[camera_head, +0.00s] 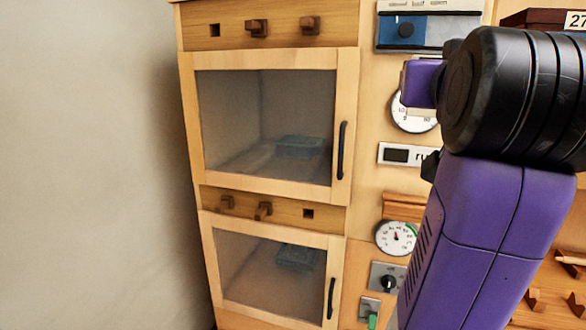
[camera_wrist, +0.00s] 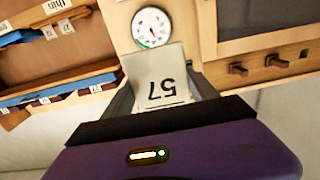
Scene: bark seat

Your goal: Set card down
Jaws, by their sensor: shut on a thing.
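A pale card (camera_wrist: 158,65) marked "57" shows upside down in the wrist view. My gripper (camera_wrist: 163,85) is shut on it, with one finger on each side and the card standing out beyond the dark palm. In the head view my black and purple arm fills the right side, and neither the card nor the gripper fingers can be made out there.
A wooden cabinet has an upper glazed door (camera_head: 268,125) and a lower glazed door (camera_head: 270,270), both shut, with black handles. Wooden pegs (camera_head: 257,28) stick out above. A dial (camera_head: 396,238) and switches line the panel beside it. Shelves (camera_wrist: 60,85) with blue items and labels stand left in the wrist view.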

